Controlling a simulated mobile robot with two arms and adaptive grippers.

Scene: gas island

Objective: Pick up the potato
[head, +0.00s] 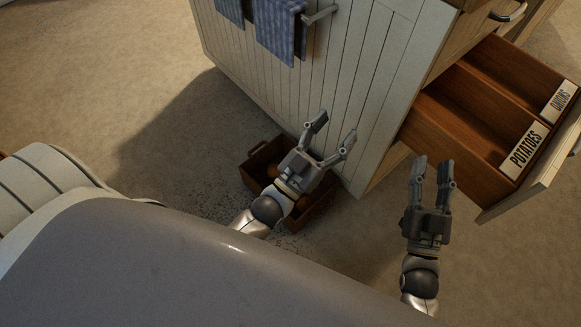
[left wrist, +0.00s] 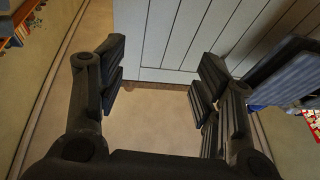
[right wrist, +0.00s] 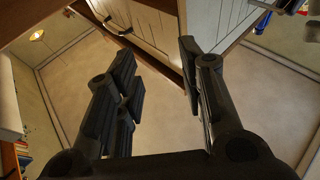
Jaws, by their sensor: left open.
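A small brown wooden crate (head: 264,150) stands on the floor beside the island. Roundish brown items, likely potatoes, show dimly inside it in the head view, partly hidden by my left gripper and arm. I cannot make out a single potato clearly. My left gripper (head: 334,132) is above the crate's right side, open and empty, fingers pointing up and right in the head view. It also shows open in the left wrist view (left wrist: 160,68). My right gripper (head: 432,166) is open and empty, left of the open drawer. The right wrist view also shows its fingers apart (right wrist: 157,62).
The white panelled island (head: 300,75) stands beyond my left gripper, with blue towels (head: 280,28) on a rail. Floor left of the crate is clear.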

